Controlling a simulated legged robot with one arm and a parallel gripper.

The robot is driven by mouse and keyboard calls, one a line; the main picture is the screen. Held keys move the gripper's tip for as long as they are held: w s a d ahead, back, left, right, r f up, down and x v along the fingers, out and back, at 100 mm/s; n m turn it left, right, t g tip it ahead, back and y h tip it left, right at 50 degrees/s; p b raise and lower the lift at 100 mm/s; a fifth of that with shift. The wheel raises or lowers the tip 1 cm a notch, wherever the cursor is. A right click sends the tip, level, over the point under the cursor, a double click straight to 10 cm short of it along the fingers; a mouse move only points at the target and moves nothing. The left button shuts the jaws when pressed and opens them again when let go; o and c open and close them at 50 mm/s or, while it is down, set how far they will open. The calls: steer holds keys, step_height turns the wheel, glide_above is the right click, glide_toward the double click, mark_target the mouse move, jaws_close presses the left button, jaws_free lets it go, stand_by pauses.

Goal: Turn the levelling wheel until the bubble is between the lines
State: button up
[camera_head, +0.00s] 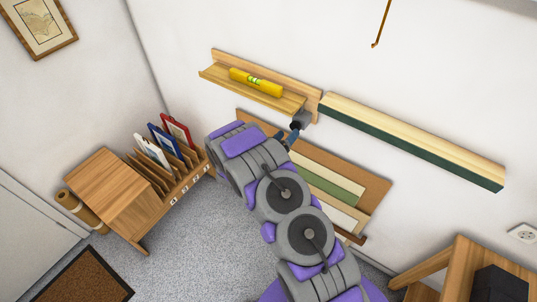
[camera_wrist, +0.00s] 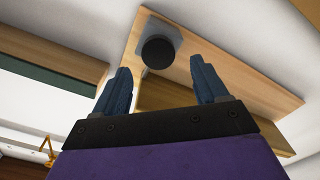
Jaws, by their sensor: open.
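A yellow spirit level (camera_head: 268,86) lies on a wooden picture ledge (camera_head: 222,73) on the wall. Its green vial (camera_head: 254,80) shows dark marks, but the bubble's place between the lines is too small to tell. The levelling wheel (camera_wrist: 158,52) is a dark round knob on a grey plate by the ledge's end. In the head view it is the small grey block (camera_head: 302,118) at the ledge's right end. My gripper (camera_head: 291,137) is just below it. In the wrist view my gripper (camera_wrist: 161,66) is open and empty, with the wheel ahead between its blue fingertips, apparently untouched.
A cream and green-edged shelf (camera_head: 415,135) is on the wall right of the wheel. A board with coloured strips (camera_head: 330,182) leans below, partly behind my arm. A rack with framed prints (camera_head: 165,180) stands left. A wooden stand (camera_head: 458,262) is at lower right.

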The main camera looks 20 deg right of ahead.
steer(key=v, duration=1.3)
steer(key=shift+w, duration=0.1)
stand_by(0.6)
